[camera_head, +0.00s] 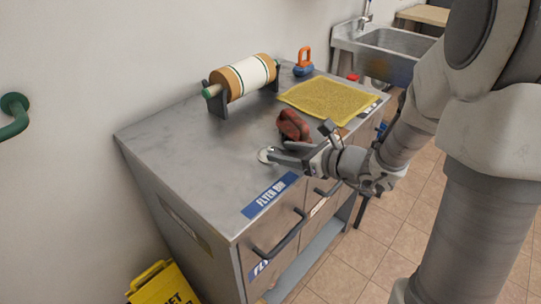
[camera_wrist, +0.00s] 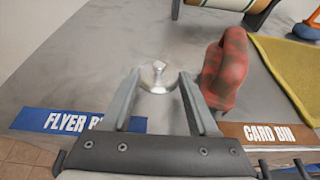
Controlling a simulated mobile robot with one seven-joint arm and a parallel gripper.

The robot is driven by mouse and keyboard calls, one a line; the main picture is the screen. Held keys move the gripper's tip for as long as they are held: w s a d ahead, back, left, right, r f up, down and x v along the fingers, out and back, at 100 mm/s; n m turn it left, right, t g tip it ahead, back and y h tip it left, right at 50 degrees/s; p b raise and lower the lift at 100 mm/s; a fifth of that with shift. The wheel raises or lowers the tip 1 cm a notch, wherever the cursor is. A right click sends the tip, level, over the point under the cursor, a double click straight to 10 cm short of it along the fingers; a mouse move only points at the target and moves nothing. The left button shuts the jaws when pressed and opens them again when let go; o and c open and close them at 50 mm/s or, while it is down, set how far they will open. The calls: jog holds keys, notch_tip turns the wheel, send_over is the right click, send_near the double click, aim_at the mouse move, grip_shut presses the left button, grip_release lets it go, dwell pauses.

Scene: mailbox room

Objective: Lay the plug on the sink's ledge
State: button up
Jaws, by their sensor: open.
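The plug (camera_head: 266,155), a small pale round disc with a raised knob, lies on the grey metal cabinet top near its front edge. In the wrist view the plug (camera_wrist: 157,76) shows between the tips of my two fingers. My gripper (camera_head: 282,154) is low over the cabinet top, with its jaws open; in the wrist view my gripper (camera_wrist: 159,82) has one finger on each side of the plug. I cannot tell whether either finger touches it. The metal sink (camera_head: 395,42) stands beyond the cabinet at the back right, its ledge partly in view.
A red checked object (camera_wrist: 225,70) stands close to the right of my fingers. A yellow cloth (camera_head: 328,100), an orange-handled blue object (camera_head: 304,64) and a paper roll on a stand (camera_head: 245,77) are on the cabinet top. The top's left part is clear.

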aim_at(271, 148)
jog(key=x, duration=0.1)
jog(key=b+x, duration=0.1)
jog(key=x, duration=0.2)
jog(key=shift+w+a+r, duration=0.15)
jog(key=shift+w+a, duration=0.15)
jog(key=shift+a, duration=0.1)
grip_shut()
